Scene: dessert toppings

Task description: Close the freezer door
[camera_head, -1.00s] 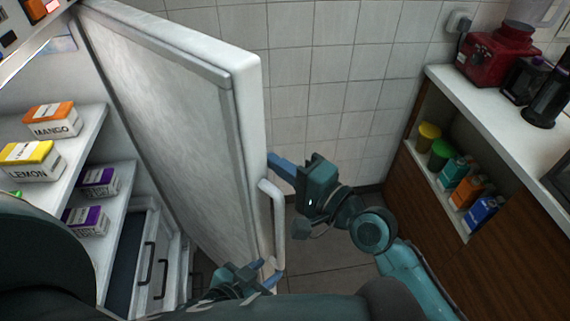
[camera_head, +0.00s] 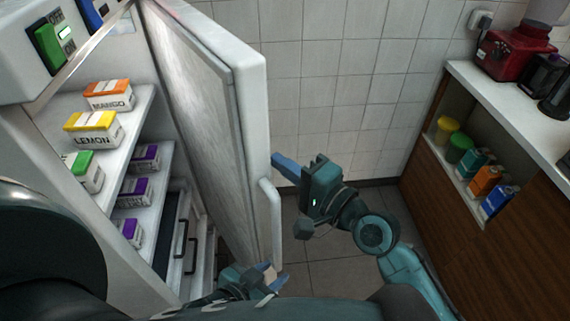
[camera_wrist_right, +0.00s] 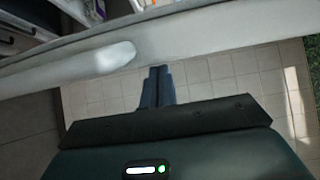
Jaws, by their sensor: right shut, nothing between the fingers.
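The freezer door (camera_head: 206,115) stands open in the head view, its inner panel facing left towards the shelves. Its white handle (camera_head: 272,222) is on the outer side. My right gripper (camera_head: 279,163) is shut and empty, its fingertips at the door's outer side just above the handle. In the right wrist view its closed fingertips (camera_wrist_right: 158,72) reach the door edge (camera_wrist_right: 190,38), right of the handle (camera_wrist_right: 105,59). My left gripper (camera_head: 270,277) is low by the door's bottom end, its fingers apart; whether it touches the door is unclear.
The freezer interior at left holds mango (camera_head: 109,96) and lemon (camera_head: 93,131) boxes, purple boxes (camera_head: 134,192) and drawers. A wooden counter (camera_head: 470,220) with a red blender (camera_head: 515,52) stands at right. Tiled floor (camera_head: 330,255) is clear between.

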